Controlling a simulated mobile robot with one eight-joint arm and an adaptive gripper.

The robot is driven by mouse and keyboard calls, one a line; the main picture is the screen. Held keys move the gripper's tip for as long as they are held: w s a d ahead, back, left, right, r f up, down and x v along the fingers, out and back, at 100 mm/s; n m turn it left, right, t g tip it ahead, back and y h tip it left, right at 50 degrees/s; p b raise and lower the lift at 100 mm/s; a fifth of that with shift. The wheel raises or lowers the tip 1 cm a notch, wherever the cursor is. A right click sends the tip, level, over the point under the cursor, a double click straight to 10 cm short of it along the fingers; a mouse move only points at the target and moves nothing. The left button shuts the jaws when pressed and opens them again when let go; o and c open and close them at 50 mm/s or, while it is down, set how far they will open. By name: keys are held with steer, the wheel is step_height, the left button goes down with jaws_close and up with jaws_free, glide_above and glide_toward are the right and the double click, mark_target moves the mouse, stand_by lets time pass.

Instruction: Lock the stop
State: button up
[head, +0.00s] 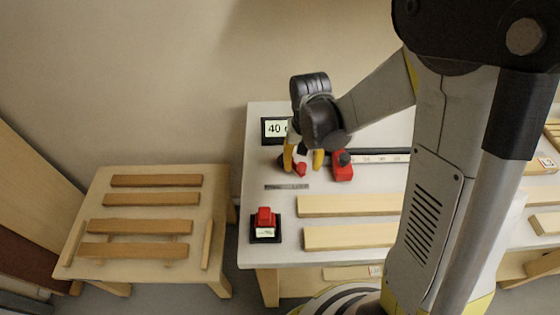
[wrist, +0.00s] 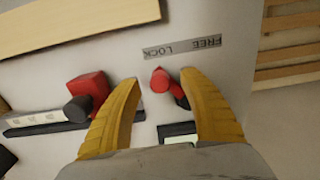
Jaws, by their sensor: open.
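The red stop block (head: 342,172) with a black knob sits at the left end of the scale rail on the bench; it also shows in the wrist view (wrist: 90,90). A small red lever (wrist: 160,80) lies beside a grey label strip (wrist: 182,48) marked FREE and LOCK. The lever's red tip is nearer the LOCK word, apart from the strip. My gripper (wrist: 159,82) is open, its yellow fingers on either side of the lever, with visible gaps. In the head view my gripper (head: 303,164) is low over the lever (head: 300,170), partly hiding it.
A display (head: 272,128) reading 40 stands behind my gripper, partly hidden. A red push button on a black base (head: 265,224) is at the bench's front left. Pale boards (head: 345,206) lie right of it. A low table with several wooden slats (head: 148,227) stands left.

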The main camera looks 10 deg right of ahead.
step_height(320, 180, up, 9)
steer(key=p, duration=0.6)
steer(key=shift+r+p, duration=0.1)
steer(key=shift+p, duration=0.3)
steer(key=s+d+r+n+t+b, duration=0.1)
steer(key=s+r+n+t+b, duration=0.1)
steer(key=s+r+t+b, duration=0.4)
steer(key=shift+s+d+r+t+b, duration=0.45)
steer(key=shift+s+b, duration=0.9)
steer(key=shift+s, duration=1.35)
steer(key=shift+a+f, duration=0.15)
